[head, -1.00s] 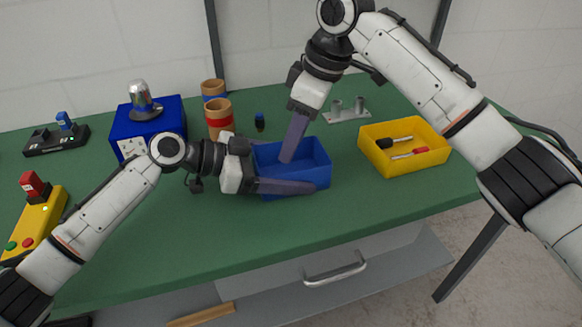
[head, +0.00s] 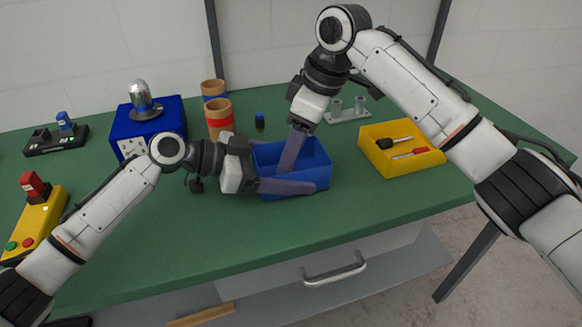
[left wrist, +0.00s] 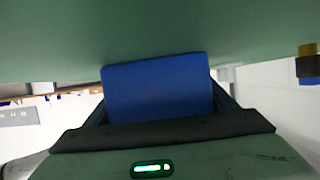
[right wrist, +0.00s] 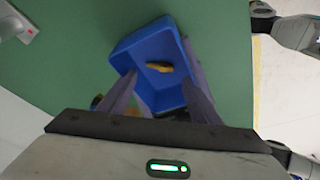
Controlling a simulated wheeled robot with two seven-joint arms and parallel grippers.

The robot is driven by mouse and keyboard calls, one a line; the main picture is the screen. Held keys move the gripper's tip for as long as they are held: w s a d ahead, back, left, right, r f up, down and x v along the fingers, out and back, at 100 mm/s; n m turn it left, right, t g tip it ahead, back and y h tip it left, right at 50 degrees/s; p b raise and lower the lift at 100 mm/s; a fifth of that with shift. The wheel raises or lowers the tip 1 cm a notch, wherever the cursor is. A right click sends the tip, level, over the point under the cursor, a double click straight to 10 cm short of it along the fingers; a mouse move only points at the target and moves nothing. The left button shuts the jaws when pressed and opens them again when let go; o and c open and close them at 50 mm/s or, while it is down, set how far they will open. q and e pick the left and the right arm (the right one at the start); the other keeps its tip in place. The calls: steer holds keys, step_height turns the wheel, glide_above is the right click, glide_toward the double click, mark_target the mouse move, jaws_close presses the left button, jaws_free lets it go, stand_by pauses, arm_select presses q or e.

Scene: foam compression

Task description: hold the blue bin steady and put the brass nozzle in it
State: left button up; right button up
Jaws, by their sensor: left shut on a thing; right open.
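The blue bin (head: 315,170) stands on the green table. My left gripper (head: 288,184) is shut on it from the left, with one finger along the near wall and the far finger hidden. In the left wrist view a bin wall (left wrist: 160,90) fills the space between the fingers. My right gripper (head: 282,168) is open and reaches down into the bin. In the right wrist view, the brass nozzle (right wrist: 160,67) lies inside the bin, near the space between the open fingers (right wrist: 158,85). The nozzle is hidden in the head view.
A yellow tray (head: 430,160) with two tools stands right of the bin. A blue box (head: 150,125) stands at left. The table's front is clear.

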steer(key=v, duration=1.2)
steer(key=shift+s, duration=0.1)
arm_select(q)
steer(key=o, duration=1.2)
